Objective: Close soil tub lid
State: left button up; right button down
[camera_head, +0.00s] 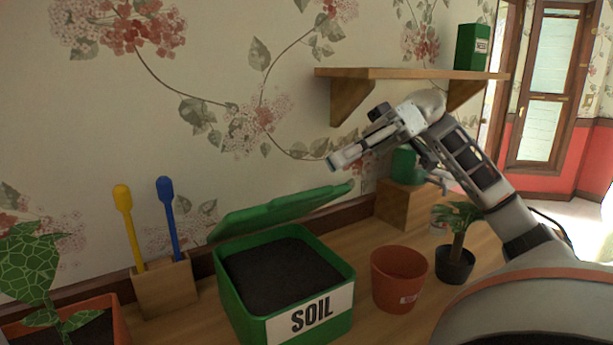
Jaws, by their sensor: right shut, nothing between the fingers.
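A green soil tub (344,284) with a white "SOIL" label stands on the wooden table, filled with dark soil. Its green lid (285,211) is open, tilted up at the tub's back edge and leaning toward the wall. My right gripper (333,164) is shut and empty. In the picture it is above the lid's right end, apart from it, with its fingers pointing left. My left gripper is not in view.
An orange pot (397,280) and a small potted plant (456,248) stand right of the tub. A wooden holder (165,288) with yellow and blue tools stands left, beside a leafy plant (28,268). A wall shelf (400,73) with a green box (472,47) is above my right arm.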

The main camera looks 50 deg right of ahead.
jog(key=x, duration=0.5)
jog(key=shift+w+a+f+b, duration=0.2)
jog(key=shift+a+f+b, duration=0.05)
jog(key=shift+a+b, duration=0.1)
jog(key=shift+w+a, duration=0.1)
jog(key=shift+a, duration=0.4)
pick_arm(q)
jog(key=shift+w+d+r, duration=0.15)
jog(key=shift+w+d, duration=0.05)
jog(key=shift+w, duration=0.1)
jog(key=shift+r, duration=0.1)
pick_arm(e)
jog(key=shift+f, duration=0.1)
